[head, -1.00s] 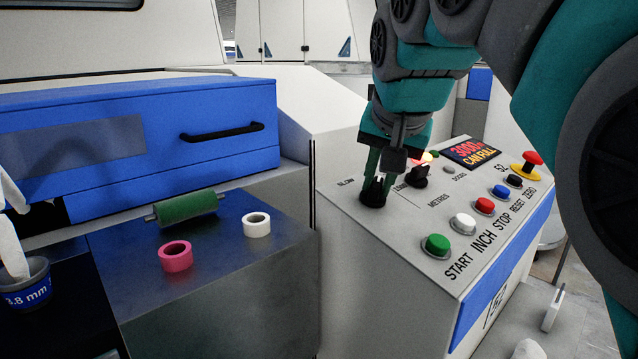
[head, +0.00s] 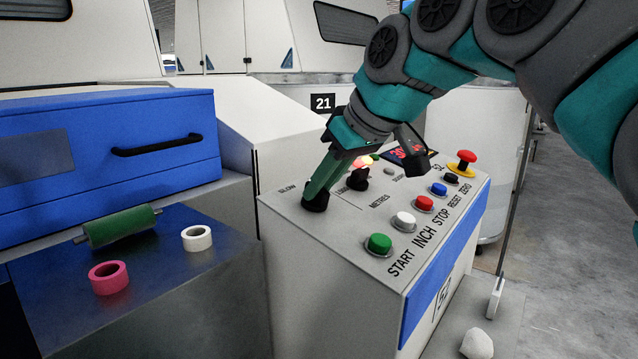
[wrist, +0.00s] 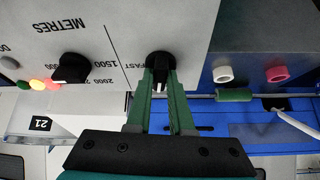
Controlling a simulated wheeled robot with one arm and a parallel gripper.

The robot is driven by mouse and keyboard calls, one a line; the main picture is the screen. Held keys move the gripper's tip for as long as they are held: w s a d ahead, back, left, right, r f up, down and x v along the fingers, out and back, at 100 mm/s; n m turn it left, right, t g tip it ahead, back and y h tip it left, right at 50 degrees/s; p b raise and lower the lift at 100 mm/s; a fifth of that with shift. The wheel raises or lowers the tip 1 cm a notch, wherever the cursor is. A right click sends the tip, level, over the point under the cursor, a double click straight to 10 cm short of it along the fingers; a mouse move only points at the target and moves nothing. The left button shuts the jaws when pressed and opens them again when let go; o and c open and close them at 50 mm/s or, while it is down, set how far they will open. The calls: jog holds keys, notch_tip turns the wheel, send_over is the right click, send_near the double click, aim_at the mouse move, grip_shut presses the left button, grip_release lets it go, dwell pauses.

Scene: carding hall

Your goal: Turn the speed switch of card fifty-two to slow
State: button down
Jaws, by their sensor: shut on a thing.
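The control panel of card fifty-two (head: 290,235) has a black speed knob (head: 316,204) at its far left corner, beside the SLOW lettering. My gripper (head: 318,190) is shut on this knob, its green fingers slanting down from the upper right. In the wrist view the knob (wrist: 160,60) sits between the fingertips of my gripper (wrist: 160,78). A white pointer line on it faces the bottom of that view, with the FAST lettering to its left. The SLOW lettering is not seen in the wrist view.
A second black knob (head: 357,179) stands close by at the METRES scale. Green (head: 379,243), white (head: 404,220) and red (head: 425,203) buttons and a red emergency stop (head: 466,158) line the panel. A pink ring (head: 108,278) and green roller (head: 120,227) lie on the metal table.

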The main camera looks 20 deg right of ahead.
jog(key=shift+n+y, duration=0.4)
jog(key=shift+n, duration=0.4)
jog(key=c, duration=0.8)
grip_release()
jog(key=v, duration=0.7)
jog(key=shift+d+r, duration=0.2)
jog(key=shift+r, duration=0.15)
jog(key=shift+s+d, duration=0.1)
jog(key=shift+s, duration=0.05)
